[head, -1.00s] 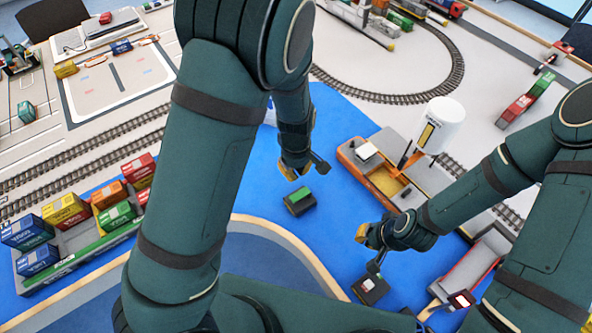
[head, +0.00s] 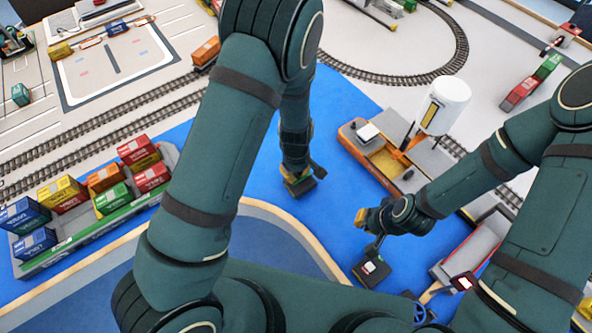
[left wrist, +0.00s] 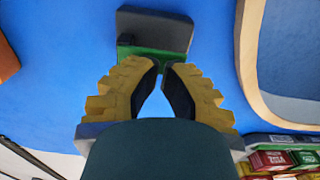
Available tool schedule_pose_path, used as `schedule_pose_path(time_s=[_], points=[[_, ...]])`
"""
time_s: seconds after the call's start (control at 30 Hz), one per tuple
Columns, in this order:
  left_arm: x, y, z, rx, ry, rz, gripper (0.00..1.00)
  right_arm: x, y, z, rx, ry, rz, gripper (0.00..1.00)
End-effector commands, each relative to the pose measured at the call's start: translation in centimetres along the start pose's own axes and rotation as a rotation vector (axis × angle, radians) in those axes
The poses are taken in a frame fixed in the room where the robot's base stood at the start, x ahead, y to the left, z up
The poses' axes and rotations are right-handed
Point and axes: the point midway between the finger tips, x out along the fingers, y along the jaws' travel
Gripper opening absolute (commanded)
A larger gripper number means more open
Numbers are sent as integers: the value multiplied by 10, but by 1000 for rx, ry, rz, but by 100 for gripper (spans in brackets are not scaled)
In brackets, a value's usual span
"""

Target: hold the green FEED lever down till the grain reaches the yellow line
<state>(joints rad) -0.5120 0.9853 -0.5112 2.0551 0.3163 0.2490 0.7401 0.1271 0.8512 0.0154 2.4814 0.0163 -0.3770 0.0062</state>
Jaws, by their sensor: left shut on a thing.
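My left gripper (head: 299,180) is down at a dark control box on the blue floor. In the left wrist view its yellow-padded fingers (left wrist: 162,72) close in at the green FEED lever (left wrist: 149,55) on the dark box (left wrist: 155,28). They are shut on it; the fingertips partly hide the grip. The white silo (head: 445,105) has a gauge strip, beside an orange vessel (head: 352,147) whose hold shows yellow grain (head: 386,161). I cannot make out the yellow line surely. My right gripper (head: 368,226) is above a second dark box (head: 371,269); its fingers are unclear.
A barge (head: 90,232) with several coloured containers lies at the left. A grey and red vessel (head: 470,250) and a blue wheel (head: 424,313) are at the lower right. A curved quay edge (head: 290,222) runs close to my left gripper. Blue floor between the two boxes is clear.

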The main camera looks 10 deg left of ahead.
Motion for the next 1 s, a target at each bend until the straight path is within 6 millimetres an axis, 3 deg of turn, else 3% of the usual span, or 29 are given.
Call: schedule_pose_path(time_s=[0.2,1.0], points=[[12,-6,0,-3,-3,-4,0,2,1,1,0,-1,0,0],[9,-5,0,0,-2,-3,0,1,0,0,0,-1,0,0]])
